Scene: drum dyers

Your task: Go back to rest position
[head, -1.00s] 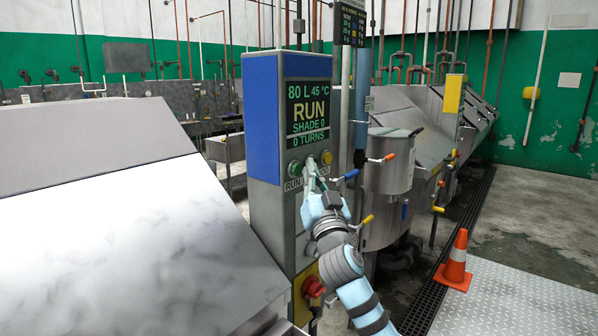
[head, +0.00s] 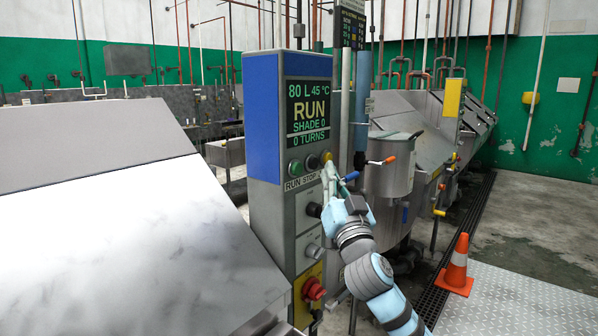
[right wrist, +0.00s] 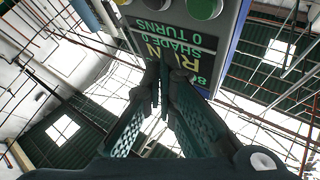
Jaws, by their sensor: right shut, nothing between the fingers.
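My right gripper (head: 328,172) is shut and empty in the head view, just in front of the right part of the control panel (head: 262,215). The display (head: 308,115) reads 80 L 45 °C, RUN, SHADE 0, 0 TURNS. A green button (head: 294,167) and a yellow button (head: 327,157) sit under it. I cannot tell whether the fingertips touch the panel. My left gripper is not in view.
A large steel drum machine (head: 110,240) fills the left. A red knob (head: 313,289) is low on the panel. A steel vessel (head: 389,172) with coloured valve handles stands right of my arm. An orange cone (head: 456,265) stands on the floor, with open floor behind it.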

